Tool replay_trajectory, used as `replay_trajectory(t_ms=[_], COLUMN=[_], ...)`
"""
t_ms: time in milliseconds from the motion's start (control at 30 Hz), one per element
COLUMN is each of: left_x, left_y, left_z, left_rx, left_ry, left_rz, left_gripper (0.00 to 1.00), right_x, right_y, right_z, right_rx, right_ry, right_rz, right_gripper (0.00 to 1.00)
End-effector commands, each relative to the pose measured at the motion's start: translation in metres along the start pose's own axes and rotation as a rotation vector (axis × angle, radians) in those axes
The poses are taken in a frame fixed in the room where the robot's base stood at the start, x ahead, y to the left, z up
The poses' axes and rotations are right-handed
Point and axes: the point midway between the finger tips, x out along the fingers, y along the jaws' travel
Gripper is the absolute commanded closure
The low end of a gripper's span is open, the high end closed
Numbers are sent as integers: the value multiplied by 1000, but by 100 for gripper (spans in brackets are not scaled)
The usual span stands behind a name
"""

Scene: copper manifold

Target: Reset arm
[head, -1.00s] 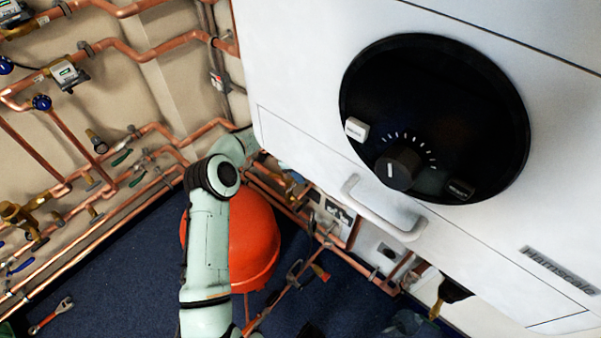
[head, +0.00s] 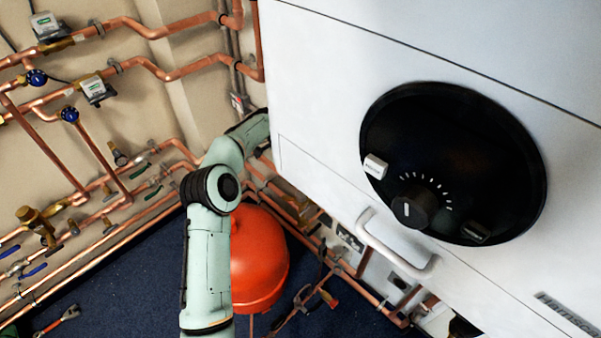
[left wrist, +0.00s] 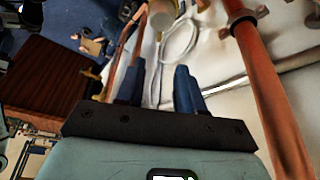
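One of my pale green arms (head: 208,265) rises from the bottom of the head view, in front of the red vessel. It bends at a black joint, and its far end goes behind the left edge of the white boiler (head: 310,120). No gripper shows in the head view. In the left wrist view my left gripper (left wrist: 158,88) has its two blue fingers apart, with nothing held between them. A copper pipe (left wrist: 268,85) runs close beside the fingers on the right. My right gripper is in neither view.
Copper pipes (head: 150,65) with valves and meters cover the wall on the left. The red vessel (head: 258,260) stands on the dark blue floor (head: 110,295). A handle (head: 390,250) juts from the boiler below its black dial panel (head: 450,150). A dark brown block (left wrist: 42,75) lies left in the wrist view.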

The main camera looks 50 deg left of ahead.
Motion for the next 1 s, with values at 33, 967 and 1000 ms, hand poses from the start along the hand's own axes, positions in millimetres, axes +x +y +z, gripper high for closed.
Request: replay_trajectory(t_ms=[33, 967, 1000], left_x=[0, 260, 269], left_y=[0, 223, 253], left_z=[0, -79, -80], left_rx=[0, -753, -825], left_ry=[0, -89, -112], left_rz=[0, 184, 190], left_gripper=[63, 63, 63], right_x=[0, -44, -48], right_y=[0, -16, -18], right_z=[0, -2, -3], right_rx=[0, -5, -6], right_ry=[0, 11, 12], right_rz=[0, -5, -5], right_gripper=[57, 57, 57])
